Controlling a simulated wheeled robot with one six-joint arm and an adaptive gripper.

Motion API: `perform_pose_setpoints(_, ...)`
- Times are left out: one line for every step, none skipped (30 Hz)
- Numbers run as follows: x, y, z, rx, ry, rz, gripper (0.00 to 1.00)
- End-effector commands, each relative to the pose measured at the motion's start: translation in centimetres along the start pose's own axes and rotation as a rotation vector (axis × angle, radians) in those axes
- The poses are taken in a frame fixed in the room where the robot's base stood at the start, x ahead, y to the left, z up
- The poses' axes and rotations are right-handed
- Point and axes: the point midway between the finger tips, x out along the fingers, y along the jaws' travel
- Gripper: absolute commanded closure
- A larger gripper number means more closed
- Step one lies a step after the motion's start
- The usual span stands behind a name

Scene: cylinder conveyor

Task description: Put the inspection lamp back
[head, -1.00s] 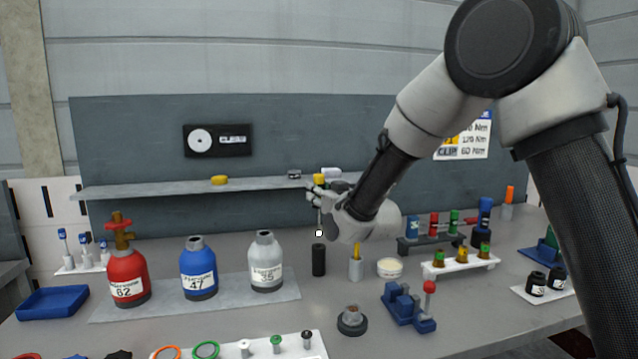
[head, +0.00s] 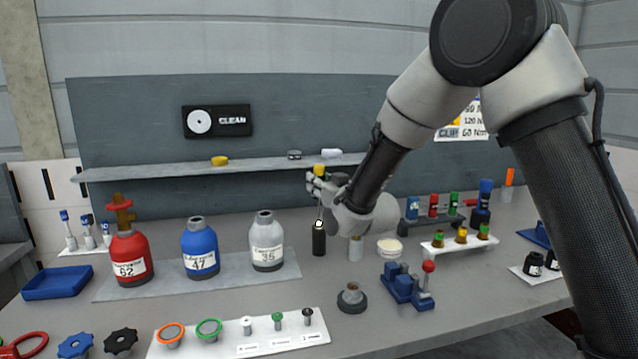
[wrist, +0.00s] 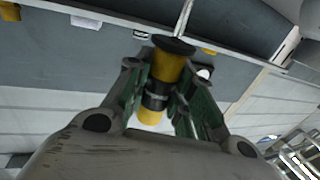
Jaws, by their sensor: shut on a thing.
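The inspection lamp appears to be the yellow tool (head: 319,170) with a black band, a thin stem and a small white tip. My gripper (head: 320,186) is shut on its yellow body, which also shows between the fingers in the wrist view (wrist: 168,68). The stem points down. Its white tip shows at the top of a black upright cylinder (head: 319,242) on the bench. I cannot tell whether the tip is inside the cylinder, touching it or in front of it.
A white cylinder with a yellow top (head: 356,249) and a round white tub (head: 390,249) stand close on the right. A grey bottle (head: 266,245) stands on the left. A shelf (head: 250,165) runs behind the gripper. A blue fixture (head: 408,287) stands in front right.

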Motion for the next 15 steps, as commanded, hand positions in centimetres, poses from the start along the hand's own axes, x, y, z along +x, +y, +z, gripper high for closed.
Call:
perform_pose_setpoints(0.0,0.0,0.1,0.0,0.0,0.0,1.0)
perform_pose_setpoints(0.0,0.0,0.2,0.0,0.0,0.0,1.0)
perform_pose_setpoints(0.0,0.0,0.3,0.0,0.0,0.0,1.0)
perform_pose_setpoints(0.0,0.0,0.4,0.0,0.0,0.0,1.0)
perform_pose_setpoints(0.0,0.0,0.5,0.0,0.0,0.0,1.0)
perform_pose_setpoints(0.0,0.0,0.6,0.0,0.0,0.0,1.0)
perform_pose_setpoints(0.0,0.0,0.6,0.0,0.0,0.0,1.0)
perform_pose_setpoints(0.0,0.0,0.7,0.0,0.0,0.0,1.0)
perform_pose_setpoints(0.0,0.0,0.8,0.0,0.0,0.0,1.0)
perform_pose_setpoints(0.0,0.0,0.9,0.0,0.0,0.0,1.0)
perform_pose_setpoints(0.0,0.0,1.0,0.0,0.0,0.0,1.0)
perform_pose_setpoints(0.0,0.0,1.1,0.0,0.0,0.0,1.0)
perform_pose_setpoints(0.0,0.0,1.1,0.0,0.0,0.0,1.0)
perform_pose_setpoints(0.0,0.0,1.2,0.0,0.0,0.0,1.0)
perform_pose_setpoints(0.0,0.0,1.3,0.0,0.0,0.0,1.0)
